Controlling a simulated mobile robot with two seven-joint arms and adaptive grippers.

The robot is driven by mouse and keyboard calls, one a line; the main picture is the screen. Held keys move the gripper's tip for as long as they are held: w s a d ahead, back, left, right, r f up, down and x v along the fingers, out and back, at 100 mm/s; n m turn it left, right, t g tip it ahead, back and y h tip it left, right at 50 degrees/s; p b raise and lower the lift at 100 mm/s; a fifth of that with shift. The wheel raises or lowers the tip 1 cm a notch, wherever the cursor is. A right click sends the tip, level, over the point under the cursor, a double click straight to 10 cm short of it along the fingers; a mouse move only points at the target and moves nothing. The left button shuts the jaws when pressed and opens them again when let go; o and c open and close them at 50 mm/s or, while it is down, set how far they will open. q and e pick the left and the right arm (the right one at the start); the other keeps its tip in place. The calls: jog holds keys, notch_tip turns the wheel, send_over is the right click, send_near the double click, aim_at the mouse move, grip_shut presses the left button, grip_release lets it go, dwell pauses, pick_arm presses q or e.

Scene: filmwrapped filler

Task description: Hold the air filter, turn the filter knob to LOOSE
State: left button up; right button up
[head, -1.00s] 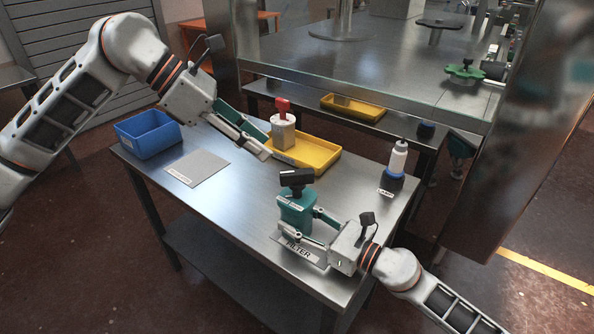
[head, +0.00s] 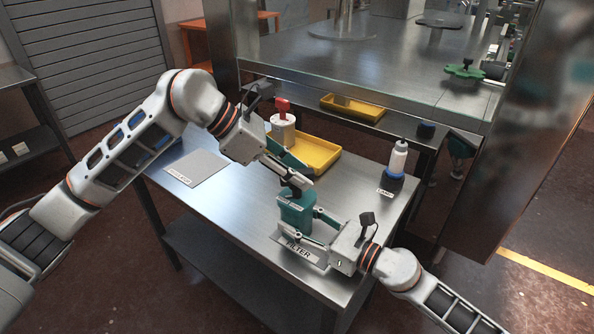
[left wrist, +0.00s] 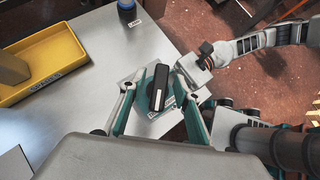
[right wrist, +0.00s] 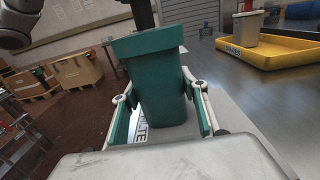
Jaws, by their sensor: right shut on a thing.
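The air filter is a teal block (head: 297,213) with a black knob on top, standing on the filter label plate (head: 300,250) near the table's front right. My right gripper (head: 312,226) is shut on the filter's body from the right; the teal body also fills the right wrist view (right wrist: 160,85) between its fingers. My left gripper (head: 293,174) is above the filter, at the knob's height or just over it. In the left wrist view its fingers are spread on both sides of the black knob (left wrist: 158,87), with gaps visible. The knob's marks are too small to read.
A yellow tray (head: 325,160) holds a pale block with a red knob (head: 282,106) behind the filter. A white bottle with a blue base (head: 397,160) stands at the right edge. A grey labelled plate (head: 196,167) lies at left. The front middle of the table is clear.

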pick_arm(q)
grip_shut()
jog(key=shift+n, duration=0.3)
jog(key=n+t+y, duration=0.1)
jog(key=n+t, duration=0.2)
jog(key=n, duration=0.1)
jog(key=shift+t, duration=0.3)
jog(key=n+t+y, duration=0.1)
jog(key=n, duration=0.1)
jog(key=n+t+y, duration=0.1)
jog(key=n+y, duration=0.1)
jog(key=n, duration=0.1)
jog(key=shift+d+r+t, duration=0.1)
jog(key=shift+t, duration=0.3)
jog(key=n+t+y, duration=0.1)
jog(key=n+y, duration=0.2)
jog(key=n, duration=0.1)
jog(key=shift+n, duration=0.3)
jog(key=shift+n+y, duration=1.6)
jog(key=shift+n, duration=0.3)
